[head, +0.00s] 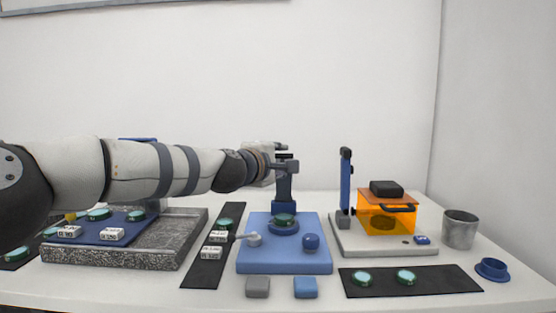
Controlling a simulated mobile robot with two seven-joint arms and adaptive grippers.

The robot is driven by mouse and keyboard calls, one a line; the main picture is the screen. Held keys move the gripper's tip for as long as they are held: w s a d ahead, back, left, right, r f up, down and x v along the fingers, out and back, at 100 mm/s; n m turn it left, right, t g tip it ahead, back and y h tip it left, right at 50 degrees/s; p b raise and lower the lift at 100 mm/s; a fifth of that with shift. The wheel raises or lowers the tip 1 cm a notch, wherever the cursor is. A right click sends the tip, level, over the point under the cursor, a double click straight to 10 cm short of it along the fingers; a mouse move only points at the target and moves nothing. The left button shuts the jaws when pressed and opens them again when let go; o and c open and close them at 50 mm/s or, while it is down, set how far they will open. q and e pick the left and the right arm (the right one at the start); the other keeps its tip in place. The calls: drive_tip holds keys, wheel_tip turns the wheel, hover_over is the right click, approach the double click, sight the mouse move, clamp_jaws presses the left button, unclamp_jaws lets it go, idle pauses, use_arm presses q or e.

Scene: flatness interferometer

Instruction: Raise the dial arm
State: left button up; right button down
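A blue instrument stands at the centre on a blue base plate (252,262). Its upright blue column (284,190) rises behind a round seat holding a green-edged glass disc (284,219). A grey lever (251,238) and a blue knob (311,242) sit on the plate. I cannot tell for certain which part is the dial arm. My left arm reaches in from the left, and its gripper (282,151) is at the column's top, overlapping it in the view. Its fingers are small and dark against the column, so their opening and any contact are unclear. My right gripper is out of view.
A grey granite tray (118,258) stands left, partly under my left arm. Right are an orange box (387,218) beside a blue upright (345,181), a metal cup (460,230) and a blue ring (492,269). Dark mats (436,280) with discs and two small blocks (258,287) lie nearby.

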use_arm(q)
drive_tip(key=v, duration=1.2)
